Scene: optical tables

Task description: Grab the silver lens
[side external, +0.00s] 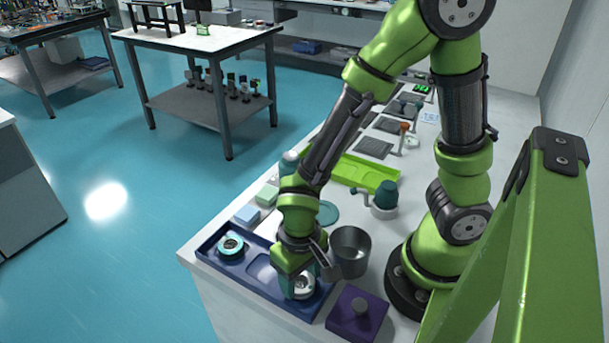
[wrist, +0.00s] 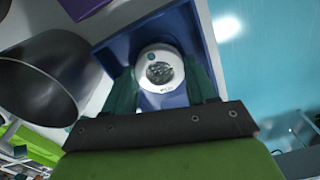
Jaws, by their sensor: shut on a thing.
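The silver lens (wrist: 160,72) is a round whitish-silver disc with a glassy centre and a small teal dot. It sits between the two teal fingers of my gripper (wrist: 163,88), which are shut on its sides. In the side external view the lens (side external: 303,285) is at the right end of the blue tray, partly hidden by my gripper (side external: 300,284). I cannot tell whether it still touches the tray floor. The blue tray (side external: 207,243) also shows behind the lens in the wrist view (wrist: 115,50). A second round piece, teal-rimmed (side external: 230,245), sits in the tray's left end.
A grey metal cup (side external: 350,250) stands close to my gripper on the right. A purple block with a knob (side external: 356,314) is at the front right. A green tray (side external: 362,172), a teal-topped item (side external: 385,197) and small boxes (side external: 247,215) lie farther back.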

